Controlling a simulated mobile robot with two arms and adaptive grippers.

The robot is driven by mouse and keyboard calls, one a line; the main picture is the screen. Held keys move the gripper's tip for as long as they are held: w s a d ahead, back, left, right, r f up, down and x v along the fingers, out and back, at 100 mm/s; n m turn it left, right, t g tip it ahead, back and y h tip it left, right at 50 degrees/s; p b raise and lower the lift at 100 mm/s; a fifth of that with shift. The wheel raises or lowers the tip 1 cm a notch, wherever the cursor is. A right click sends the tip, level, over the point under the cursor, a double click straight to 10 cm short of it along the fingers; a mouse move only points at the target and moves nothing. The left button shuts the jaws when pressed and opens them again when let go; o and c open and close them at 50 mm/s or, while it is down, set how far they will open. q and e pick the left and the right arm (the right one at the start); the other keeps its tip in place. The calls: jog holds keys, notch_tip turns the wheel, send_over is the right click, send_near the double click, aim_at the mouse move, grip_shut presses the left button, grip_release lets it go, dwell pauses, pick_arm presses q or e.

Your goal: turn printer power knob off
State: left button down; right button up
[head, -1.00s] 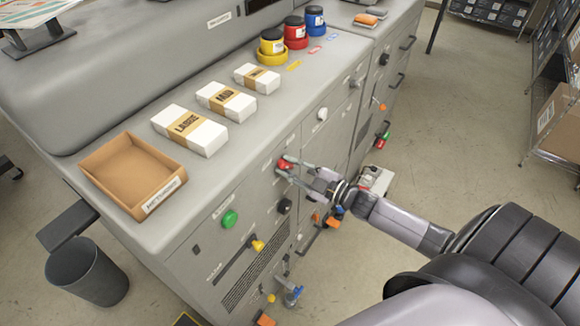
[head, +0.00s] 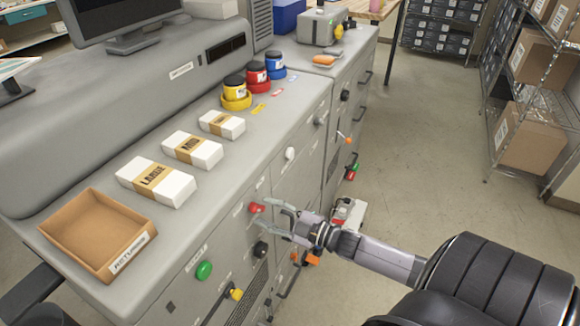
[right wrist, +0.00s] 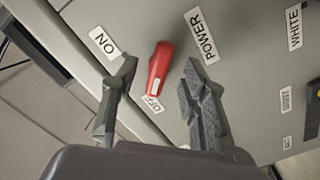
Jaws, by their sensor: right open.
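The red power knob (head: 256,208) sits on the printer's grey front panel, among other knobs. In the right wrist view the red knob (right wrist: 160,65) lies between POWER, ON and OFF labels. My left gripper is not in view.
A green button (head: 204,270), a black knob (head: 261,248), a yellow knob (head: 236,294) and a white knob (head: 290,153) surround the red one. A cardboard tray (head: 75,220), paper packs and ink jars stand on top. Open floor lies to the right.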

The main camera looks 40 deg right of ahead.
jog(key=v, duration=0.9)
jog(key=shift+s, duration=0.35)
jog(key=shift+d, duration=0.15)
jog(key=s+d+f+m+g+h+b, duration=0.1)
jog(key=s+f+m+g+h, duration=0.15)
jog(key=f, duration=0.75)
jog(key=s+d+f+m+g+h, duration=0.1)
jog(key=s+f+m+g+h, duration=0.2)
jog(key=f, duration=0.7)
jog(key=s+d+f+m+g+h+b, duration=0.1)
jog(key=s+f+m+h, duration=0.2)
jog(key=f, duration=0.7)
jog(key=s+a+f+m+g+y, duration=0.1)
jog(key=s+a+f+g, duration=0.3)
jog(key=s+a+f, duration=0.4)
jog(key=s+a+f+m+g+b, duration=0.1)
jog(key=s+a+f+g, duration=0.4)
jog(key=s+a+f, duration=0.3)
jog(key=s+f, duration=0.4)
jog(key=s, duration=0.4)
jog(key=shift+s+a+f+m+y, duration=0.15)
jog(key=shift+s+a+m+y, duration=0.05)
jog(key=shift+s+m+y, duration=0.2)
